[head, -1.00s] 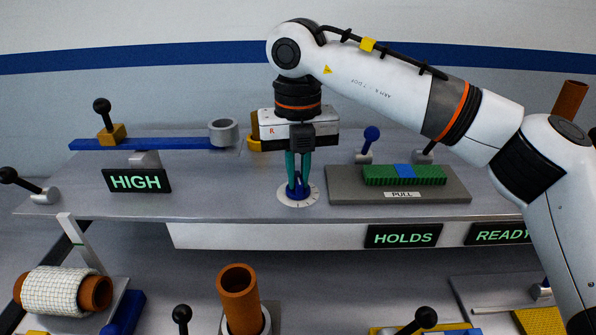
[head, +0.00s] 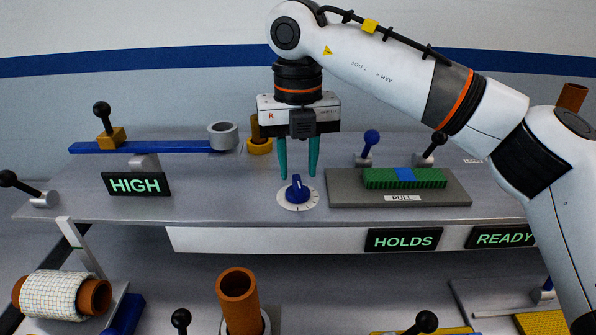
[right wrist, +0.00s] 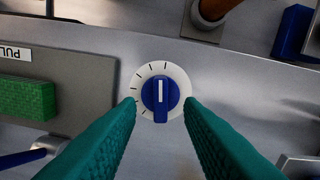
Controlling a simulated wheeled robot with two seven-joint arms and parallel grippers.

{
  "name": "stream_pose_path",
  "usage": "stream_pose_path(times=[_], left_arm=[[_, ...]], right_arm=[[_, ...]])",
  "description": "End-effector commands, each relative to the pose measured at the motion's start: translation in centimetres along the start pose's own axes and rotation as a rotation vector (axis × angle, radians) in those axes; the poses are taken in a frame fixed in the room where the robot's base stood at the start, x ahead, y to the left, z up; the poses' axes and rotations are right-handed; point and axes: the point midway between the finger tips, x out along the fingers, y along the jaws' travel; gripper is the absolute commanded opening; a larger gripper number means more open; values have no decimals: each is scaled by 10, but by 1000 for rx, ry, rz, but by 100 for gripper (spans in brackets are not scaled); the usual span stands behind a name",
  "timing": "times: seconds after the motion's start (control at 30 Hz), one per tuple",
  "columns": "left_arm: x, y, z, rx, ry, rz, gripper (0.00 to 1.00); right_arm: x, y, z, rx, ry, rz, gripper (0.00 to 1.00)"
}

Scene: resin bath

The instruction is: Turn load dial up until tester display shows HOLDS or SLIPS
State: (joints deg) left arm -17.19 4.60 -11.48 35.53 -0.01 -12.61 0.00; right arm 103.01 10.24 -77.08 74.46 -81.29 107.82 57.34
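The load dial is a blue knob (head: 297,188) on a white round scale with tick marks, set in the grey bench top. It also shows in the right wrist view (right wrist: 160,93), with its white pointer line lengthwise along the grip. My right gripper (head: 298,175) is open above the dial, its green fingers apart on either side and clear of the knob. The tester display (head: 403,239) on the bench front reads HOLDS in green letters. My left gripper is not in view.
The tester plate (head: 400,200), marked PULL, holds a green block with a blue strip, right of the dial. Levers with blue (head: 371,138) and black knobs stand behind it. Other displays read HIGH (head: 136,184) and READY (head: 503,236).

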Motion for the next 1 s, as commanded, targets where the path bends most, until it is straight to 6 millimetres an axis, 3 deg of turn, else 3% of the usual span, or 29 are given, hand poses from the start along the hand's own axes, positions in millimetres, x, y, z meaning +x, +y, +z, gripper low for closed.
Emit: stream_pose_path(times=[0.2, 0.4, 0.6, 0.87, 1.0], left_arm=[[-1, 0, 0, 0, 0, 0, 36], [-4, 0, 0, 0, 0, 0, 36], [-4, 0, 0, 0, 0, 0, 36], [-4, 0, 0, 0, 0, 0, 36], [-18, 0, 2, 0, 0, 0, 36]], right_arm=[[-50, -1, 0, 1, 5, -1, 34], [-83, 0, 0, 1, 3, 0, 34], [-95, 0, 0, 2, 2, -1, 34], [-95, 0, 0, 1, 2, -1, 34], [-109, 0, 0, 1, 2, -1, 34]])
